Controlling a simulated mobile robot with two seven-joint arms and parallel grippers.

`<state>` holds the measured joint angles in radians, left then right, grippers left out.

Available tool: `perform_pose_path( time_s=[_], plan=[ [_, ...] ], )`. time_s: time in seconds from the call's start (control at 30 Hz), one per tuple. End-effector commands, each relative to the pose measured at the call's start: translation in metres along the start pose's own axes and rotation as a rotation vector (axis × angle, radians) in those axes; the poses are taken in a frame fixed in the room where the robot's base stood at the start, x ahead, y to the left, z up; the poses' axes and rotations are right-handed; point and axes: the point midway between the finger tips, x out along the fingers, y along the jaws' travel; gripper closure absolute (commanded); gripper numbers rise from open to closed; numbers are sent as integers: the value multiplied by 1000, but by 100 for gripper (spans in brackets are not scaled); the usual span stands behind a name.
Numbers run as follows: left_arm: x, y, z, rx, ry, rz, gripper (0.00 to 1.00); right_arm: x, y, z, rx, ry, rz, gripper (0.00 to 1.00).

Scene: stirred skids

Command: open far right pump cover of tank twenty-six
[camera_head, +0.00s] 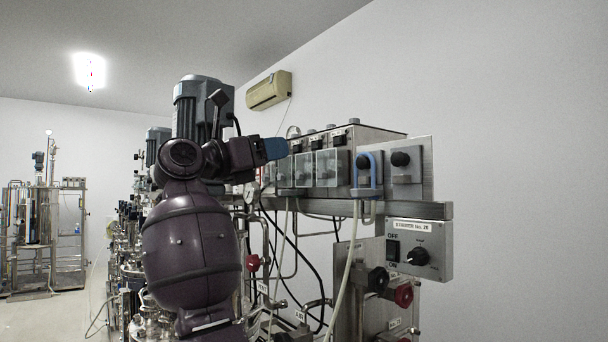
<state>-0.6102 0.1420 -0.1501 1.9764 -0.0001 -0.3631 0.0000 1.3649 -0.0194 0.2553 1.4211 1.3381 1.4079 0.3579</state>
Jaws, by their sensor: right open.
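A row of small pumps runs along the steel shelf of the skid whose box is labelled as a stirrer, apparently No. 26. Clear square covers show on the left part of the row; the rightmost clear pump cover (329,168) looks closed. Right of it are a pump with a blue loop (367,175) and a grey plate with a black knob (406,166), with no clear cover discernible on either. My right gripper (275,148) has a blue fingertip beside the upper left of the row. It is open, seen side-on, and holds nothing visible. My left gripper is out of view.
A stirrer control box (419,248) with a switch and dial sits below the shelf. Hoses and red-handled valves (403,295) hang underneath. A grey motor (200,108) stands behind my arm. The white wall at right is bare.

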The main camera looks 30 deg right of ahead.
Motion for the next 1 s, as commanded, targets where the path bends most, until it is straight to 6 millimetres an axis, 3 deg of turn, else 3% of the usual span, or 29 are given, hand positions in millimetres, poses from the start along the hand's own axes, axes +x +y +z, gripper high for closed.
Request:
perform_pose_path(
  time_s=[0.13,0.37,1.0],
  plan=[
    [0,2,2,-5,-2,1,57,-3,4,-27,39,161,7,52],
    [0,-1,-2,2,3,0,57,-1,1,-38,74,226,-19,52],
    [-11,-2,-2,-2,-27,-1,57,89,0,-57,72,222,-21,52]
  ],
)
